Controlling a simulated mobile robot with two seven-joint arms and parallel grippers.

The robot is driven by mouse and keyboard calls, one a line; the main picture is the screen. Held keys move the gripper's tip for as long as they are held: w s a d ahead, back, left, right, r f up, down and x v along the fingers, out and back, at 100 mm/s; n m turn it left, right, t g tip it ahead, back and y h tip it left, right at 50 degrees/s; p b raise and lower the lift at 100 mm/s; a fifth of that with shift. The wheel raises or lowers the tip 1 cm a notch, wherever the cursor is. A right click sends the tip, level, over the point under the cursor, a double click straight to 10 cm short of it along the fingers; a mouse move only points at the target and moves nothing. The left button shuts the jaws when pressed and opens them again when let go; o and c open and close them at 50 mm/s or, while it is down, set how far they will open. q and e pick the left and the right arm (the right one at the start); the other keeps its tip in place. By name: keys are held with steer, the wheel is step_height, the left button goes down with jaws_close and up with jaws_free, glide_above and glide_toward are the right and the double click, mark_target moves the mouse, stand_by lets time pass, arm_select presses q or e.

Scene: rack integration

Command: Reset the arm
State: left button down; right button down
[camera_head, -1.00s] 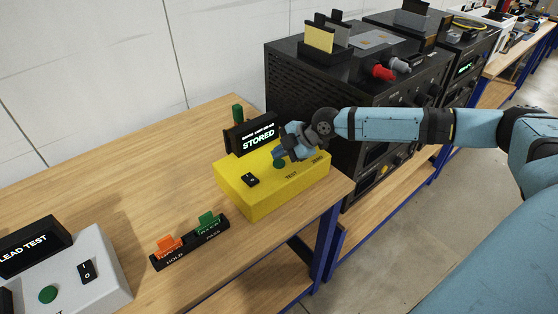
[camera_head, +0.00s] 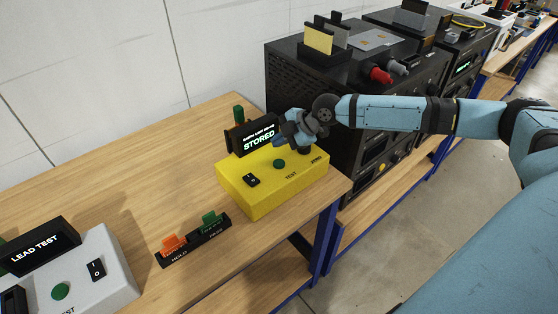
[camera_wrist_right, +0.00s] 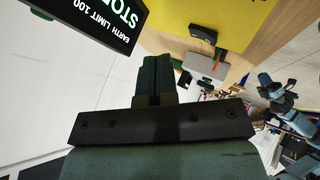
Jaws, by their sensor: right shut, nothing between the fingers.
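My right gripper (camera_head: 284,143) is above the back right part of the yellow test box (camera_head: 262,196), close to its dark display (camera_head: 256,137), which reads STORED. The green button (camera_head: 279,163) on the box top is in full view, apart from the gripper. In the right wrist view the gripper's fingers (camera_wrist_right: 155,80) are together with nothing between them. That view also shows the display (camera_wrist_right: 100,20) and the yellow surface (camera_wrist_right: 215,20).
A black holder with an orange and a green tag (camera_head: 193,240) lies in front of the yellow box. A grey LEAD TEST box (camera_head: 105,265) stands at the lower left. A black equipment rack (camera_head: 300,85) stands behind my right arm.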

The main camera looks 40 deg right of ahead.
stand_by(0.3)
